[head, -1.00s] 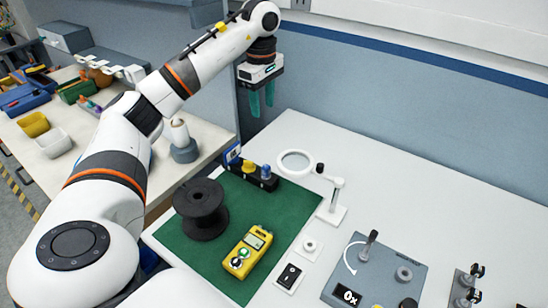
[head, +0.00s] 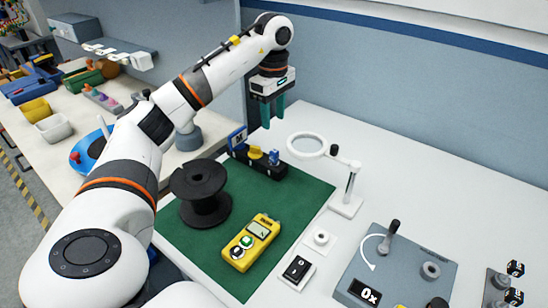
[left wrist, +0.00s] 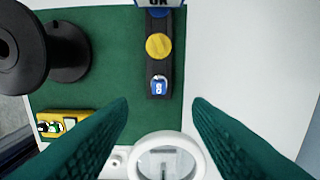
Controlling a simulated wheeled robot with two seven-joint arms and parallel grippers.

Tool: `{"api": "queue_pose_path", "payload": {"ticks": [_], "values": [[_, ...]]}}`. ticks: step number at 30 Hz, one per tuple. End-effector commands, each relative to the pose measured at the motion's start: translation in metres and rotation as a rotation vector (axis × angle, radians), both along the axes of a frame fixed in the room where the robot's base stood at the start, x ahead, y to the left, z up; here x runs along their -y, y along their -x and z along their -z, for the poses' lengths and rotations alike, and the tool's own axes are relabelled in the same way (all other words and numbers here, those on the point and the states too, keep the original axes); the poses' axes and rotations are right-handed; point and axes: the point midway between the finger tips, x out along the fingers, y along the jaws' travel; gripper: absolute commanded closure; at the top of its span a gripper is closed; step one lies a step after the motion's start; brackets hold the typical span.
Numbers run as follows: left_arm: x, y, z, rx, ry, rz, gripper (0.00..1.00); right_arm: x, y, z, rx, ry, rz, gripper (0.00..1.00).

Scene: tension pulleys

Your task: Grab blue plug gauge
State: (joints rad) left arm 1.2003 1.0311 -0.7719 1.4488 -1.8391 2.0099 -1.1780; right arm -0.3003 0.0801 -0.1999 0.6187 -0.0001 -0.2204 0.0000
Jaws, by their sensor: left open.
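The blue plug gauge (head: 273,157) stands in a black holder (head: 281,173) at the back of the green mat, next to a yellow gauge (head: 255,152). In the left wrist view the blue gauge (left wrist: 158,86), marked with a white figure, is at the near end of the holder, just ahead of the gap between my fingers. My left gripper (head: 273,112) is open and empty, pointing down above the holder area. Its two green fingers (left wrist: 160,108) are spread wide in the left wrist view. My right gripper is not in view.
A magnifier on a stand (head: 346,205) is close to the right of the holder. A black spool (head: 201,212) and a yellow meter (head: 251,243) are on the green mat (head: 300,200). A blue sign (head: 237,138) stands at the holder's left end.

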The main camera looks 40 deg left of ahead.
Motion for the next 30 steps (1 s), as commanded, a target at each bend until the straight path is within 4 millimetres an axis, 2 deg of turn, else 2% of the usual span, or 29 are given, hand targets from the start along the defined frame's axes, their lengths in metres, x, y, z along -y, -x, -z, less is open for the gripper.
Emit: {"api": "queue_pose_path", "payload": {"ticks": [4,10,17,25,30], "values": [[0.001,0.0,0.025,-0.005,0.003,0.002,0.55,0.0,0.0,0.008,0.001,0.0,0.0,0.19],[0.001,0.001,0.054,-0.004,0.0,0.001,0.55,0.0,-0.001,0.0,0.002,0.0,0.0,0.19],[0.001,0.001,0.071,-0.003,-0.001,0.001,0.55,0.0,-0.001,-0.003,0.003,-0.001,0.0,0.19],[0.004,0.002,0.109,-0.004,0.001,0.001,0.55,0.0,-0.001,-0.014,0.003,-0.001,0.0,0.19],[0.004,0.002,0.118,0.0,0.0,0.001,0.55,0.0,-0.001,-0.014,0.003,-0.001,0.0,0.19]]}}
